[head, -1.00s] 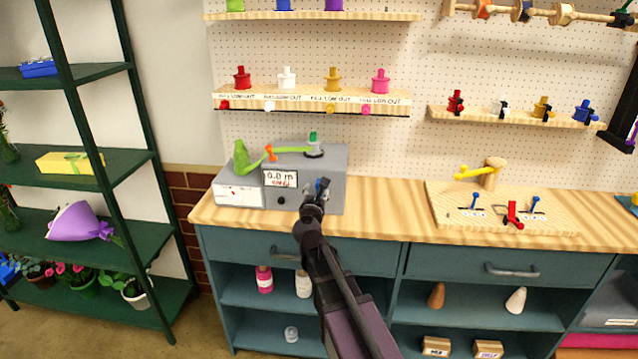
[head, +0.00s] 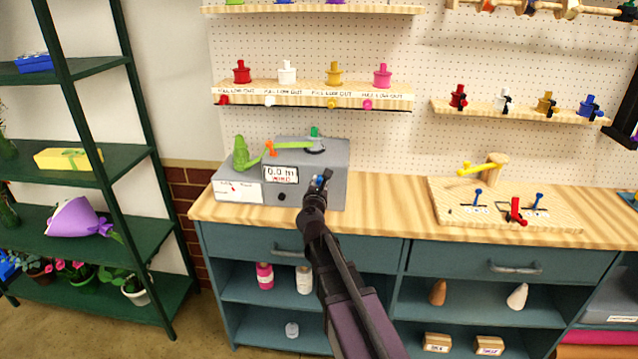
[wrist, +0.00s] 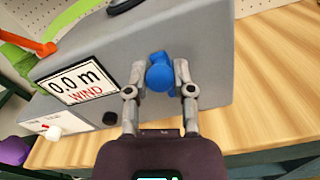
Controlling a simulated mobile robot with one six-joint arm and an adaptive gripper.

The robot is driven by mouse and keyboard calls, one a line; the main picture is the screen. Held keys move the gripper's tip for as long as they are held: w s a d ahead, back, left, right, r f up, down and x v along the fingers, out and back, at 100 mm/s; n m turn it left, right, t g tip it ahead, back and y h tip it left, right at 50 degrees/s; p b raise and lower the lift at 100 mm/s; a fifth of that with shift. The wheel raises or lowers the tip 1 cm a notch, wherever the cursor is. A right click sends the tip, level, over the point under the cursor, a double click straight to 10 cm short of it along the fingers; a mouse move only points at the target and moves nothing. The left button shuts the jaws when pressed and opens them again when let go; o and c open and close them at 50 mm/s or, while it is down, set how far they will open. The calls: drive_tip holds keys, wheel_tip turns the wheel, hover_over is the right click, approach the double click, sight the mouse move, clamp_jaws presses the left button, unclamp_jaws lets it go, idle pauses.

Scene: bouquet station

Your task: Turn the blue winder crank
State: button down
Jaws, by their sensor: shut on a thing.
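The blue winder crank (wrist: 160,72) sits on the front face of the grey winder box (wrist: 210,60). Its round blue knob is between my two fingertips in the wrist view. My gripper (wrist: 158,78) is shut on the knob. In the head view my gripper (head: 318,186) is at the right part of the front of the grey box (head: 335,165), and only a bit of blue crank (head: 320,181) shows. The display (wrist: 77,82) beside the crank reads 0.0 m, WIND. The rest of the crank arm is largely hidden behind the knob and fingers.
A green ribbon piece (head: 290,145) and an orange part (head: 270,149) are on top of the box. A black knob (wrist: 110,119) is below the display. To the right, a wooden board (head: 460,215) holds small levers. The counter (head: 390,205) between is clear.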

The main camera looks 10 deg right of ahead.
drive_tip(key=shift+d+m, duration=0.15)
drive_tip(key=shift+m, duration=0.25)
